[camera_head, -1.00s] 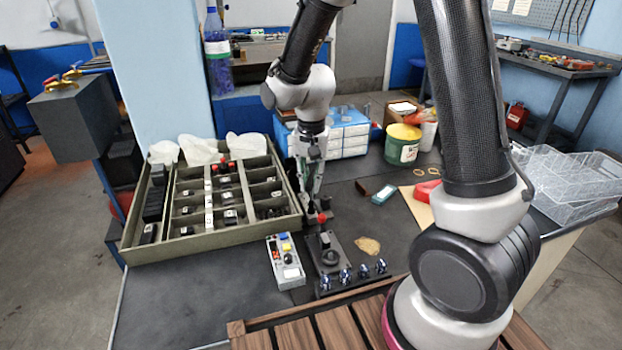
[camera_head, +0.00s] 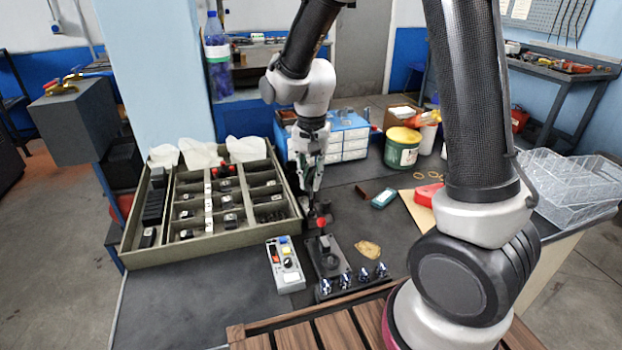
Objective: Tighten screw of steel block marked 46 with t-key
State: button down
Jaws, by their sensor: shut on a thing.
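My gripper (camera_head: 317,198) points down over the bench between the long tray and the small dark fixture. It is shut on a small dark thing at its tips, too small here to identify. A red knob (camera_head: 321,223) shows just below the fingertips; I cannot tell whether it touches them. The dark fixture (camera_head: 328,262) lies on the bench below, with a dark upright block (camera_head: 324,242) on it. Several small steel blocks (camera_head: 230,218) sit in the tray's compartments. Their markings are unreadable, so I cannot pick out the one marked 46. I cannot make out the t-key for certain.
The green tray (camera_head: 190,247) fills the bench's left side. A grey control box (camera_head: 285,265) lies left of the fixture, several shiny blue-black knobs (camera_head: 347,281) in front. A green tub (camera_head: 402,150) and blue drawer unit (camera_head: 350,135) stand behind. Bare bench lies front left.

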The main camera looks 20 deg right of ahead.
jog(key=shift+r, duration=0.1)
jog(key=shift+r, duration=1.95)
